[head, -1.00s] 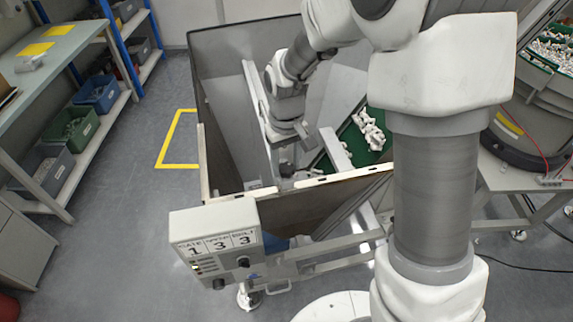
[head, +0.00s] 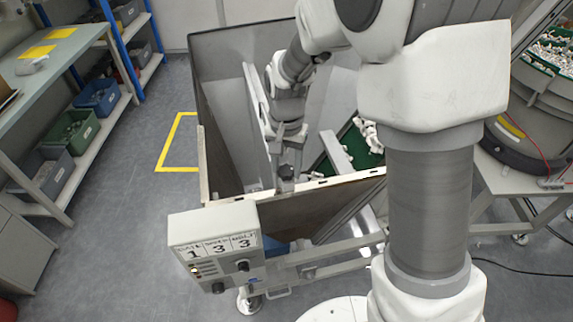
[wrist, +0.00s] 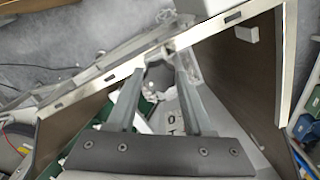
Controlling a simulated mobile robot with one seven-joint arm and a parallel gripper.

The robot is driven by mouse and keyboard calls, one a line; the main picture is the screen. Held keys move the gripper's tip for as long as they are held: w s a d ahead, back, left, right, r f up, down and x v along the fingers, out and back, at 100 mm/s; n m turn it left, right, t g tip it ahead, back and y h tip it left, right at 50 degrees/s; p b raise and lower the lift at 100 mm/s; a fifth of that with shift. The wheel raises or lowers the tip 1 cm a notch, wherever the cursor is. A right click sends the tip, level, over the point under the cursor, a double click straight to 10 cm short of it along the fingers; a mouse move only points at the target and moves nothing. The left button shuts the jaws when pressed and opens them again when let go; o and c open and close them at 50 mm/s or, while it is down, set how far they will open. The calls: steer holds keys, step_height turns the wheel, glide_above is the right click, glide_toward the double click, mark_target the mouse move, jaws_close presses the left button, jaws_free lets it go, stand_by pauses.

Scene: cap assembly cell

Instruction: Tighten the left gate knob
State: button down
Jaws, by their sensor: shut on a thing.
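The dark left gate knob (head: 286,172) stands just inside the front rim of the hopper in the head view. My gripper (head: 287,166) reaches down to it from above and is shut on it. In the wrist view, the two grey fingers of my gripper (wrist: 160,66) lie on either side of the dark knob (wrist: 157,74). The fingers partly hide the knob, so its turn angle cannot be told.
Thin hopper walls with a pale front rim (head: 325,181) surround my gripper. White parts (head: 369,135) lie on a green belt (head: 352,148) to the right. A control box (head: 213,240) is at the front left. Shelves with bins (head: 97,97) stand far left.

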mark_target(286, 170)
steer(key=shift+m, duration=0.3)
steer(key=c, duration=0.6)
jaws_free()
step_height(286, 170, up, 18)
steer(key=shift+f+p, duration=0.25)
steer(key=shift+p, duration=0.2)
